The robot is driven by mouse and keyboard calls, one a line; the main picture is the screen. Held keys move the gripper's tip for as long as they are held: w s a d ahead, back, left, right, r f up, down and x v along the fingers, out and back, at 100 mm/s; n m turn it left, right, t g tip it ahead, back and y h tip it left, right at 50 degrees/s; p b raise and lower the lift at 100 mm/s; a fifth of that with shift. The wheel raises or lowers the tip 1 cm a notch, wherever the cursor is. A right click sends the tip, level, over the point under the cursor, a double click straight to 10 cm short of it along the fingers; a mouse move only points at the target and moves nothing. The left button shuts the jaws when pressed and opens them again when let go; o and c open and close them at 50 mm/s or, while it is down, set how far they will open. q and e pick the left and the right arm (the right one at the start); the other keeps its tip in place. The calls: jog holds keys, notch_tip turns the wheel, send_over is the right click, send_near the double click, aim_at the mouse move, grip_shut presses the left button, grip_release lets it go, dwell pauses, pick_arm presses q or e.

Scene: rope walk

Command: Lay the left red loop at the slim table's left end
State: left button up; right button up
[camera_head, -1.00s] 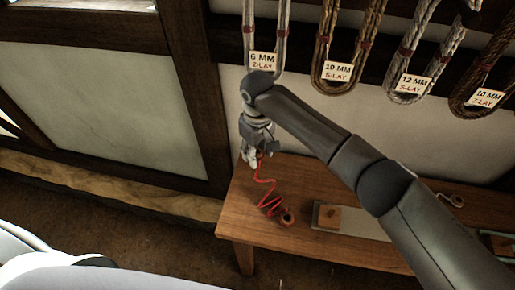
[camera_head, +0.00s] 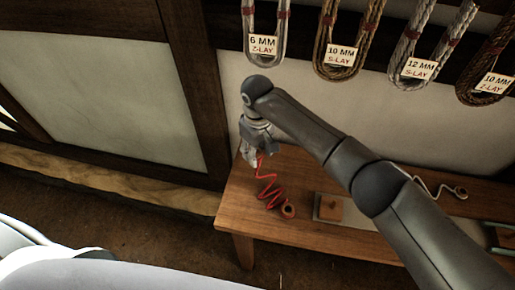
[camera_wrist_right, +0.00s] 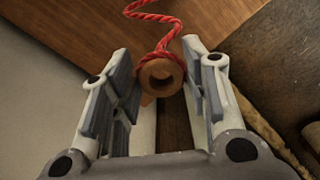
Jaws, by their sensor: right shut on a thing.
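The slim wooden table (camera_head: 236,208) stands against the wall, with its left end below my right gripper (camera_head: 248,158). In the right wrist view my right gripper (camera_wrist_right: 160,62) is shut on a brown wooden ring (camera_wrist_right: 159,78) with red cord tied around it. The coiled red cord (camera_head: 268,190) runs from the gripper down to another brown ring (camera_head: 289,210) lying on the table near its front edge. The held ring appears at the table's left end; whether it touches the top I cannot tell. My left gripper is not in view.
A wooden block (camera_head: 329,208) on a pale plate lies right of the coil. A white cord (camera_head: 435,188) with a ring lies farther right, partly behind my arm. Labelled rope hanks (camera_head: 341,55) hang on the wall above. Bare tabletop lies around the coil.

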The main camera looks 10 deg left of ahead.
aim_at(257, 178)
jog(key=shift+f+b, duration=3.9)
jog(key=shift+f, duration=2.4)
jog(key=o, duration=0.9)
jog(key=shift+c, duration=0.2)
jog(key=shift+r, duration=0.25)
notch_tip(257, 178, up, 12)
jog(key=shift+f, duration=0.2)
